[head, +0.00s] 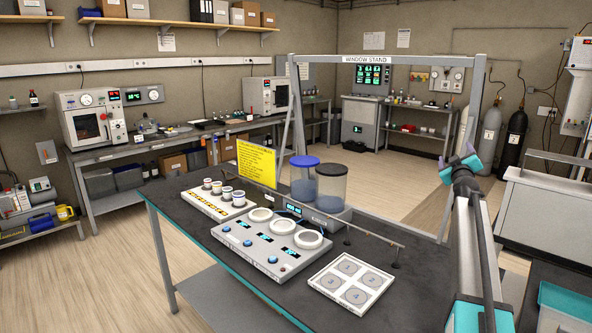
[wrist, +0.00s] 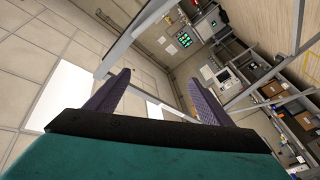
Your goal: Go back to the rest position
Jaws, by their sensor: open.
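My gripper (head: 466,160) is raised at the right of the head view, above and beyond the right end of the dark workbench (head: 400,270). In the wrist view my gripper (wrist: 158,88) shows two purple fingers spread apart with nothing between them. The wrist camera is tilted and looks past the fingers at the ceiling, wall and far shelves. My gripper touches none of the bench items.
The bench carries a grey panel with white rings (head: 268,240), a white tray with round pads (head: 352,283), a rack of small jars (head: 215,200), a yellow sign (head: 257,164) and two canisters (head: 332,186). The window stand frame (head: 385,59) rises behind, left of my gripper.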

